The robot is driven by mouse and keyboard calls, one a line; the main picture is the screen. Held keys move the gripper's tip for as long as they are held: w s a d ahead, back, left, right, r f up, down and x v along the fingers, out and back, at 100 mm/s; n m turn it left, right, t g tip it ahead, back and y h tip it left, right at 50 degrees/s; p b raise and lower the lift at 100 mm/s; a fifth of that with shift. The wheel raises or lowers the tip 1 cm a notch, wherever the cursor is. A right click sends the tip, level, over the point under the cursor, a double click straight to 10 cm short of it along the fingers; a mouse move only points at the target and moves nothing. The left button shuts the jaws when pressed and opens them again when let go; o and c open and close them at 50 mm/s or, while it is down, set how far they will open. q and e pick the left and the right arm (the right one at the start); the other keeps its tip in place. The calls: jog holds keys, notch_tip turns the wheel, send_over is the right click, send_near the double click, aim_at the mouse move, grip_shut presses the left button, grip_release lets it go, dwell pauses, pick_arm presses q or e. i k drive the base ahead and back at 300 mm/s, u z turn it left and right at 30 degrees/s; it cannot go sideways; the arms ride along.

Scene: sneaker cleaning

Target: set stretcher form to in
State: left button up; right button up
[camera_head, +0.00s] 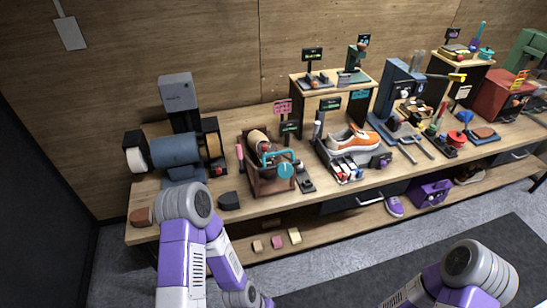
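I cannot tell for certain which item is the stretcher form. A blue upright machine (399,88) stands right of the middle of the bench, with small tan and dark parts at its base. A brown open box (271,182) with a tan rounded piece (257,140) and a teal round-ended handle (285,170) stands left of the middle. An orange and white sneaker (354,138) rests on a dark stand between them. My purple and white arms show at the bottom left and bottom right, below the bench. Neither gripper's fingertips can be seen.
A grinder-like machine with a blue drum (174,151) stands at the bench's left end. A red box (500,94) and several small tools crowd the right side. A lower shelf holds a purple box (431,193) and a purple shoe (395,207). The bench's front left edge has some bare room.

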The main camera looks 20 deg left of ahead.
aim_at(271, 155)
jog(key=z, duration=0.1)
jog(key=k, duration=0.3)
jog(key=u, duration=0.85)
jog(key=i, duration=0.7)
jog(key=z, duration=0.3)
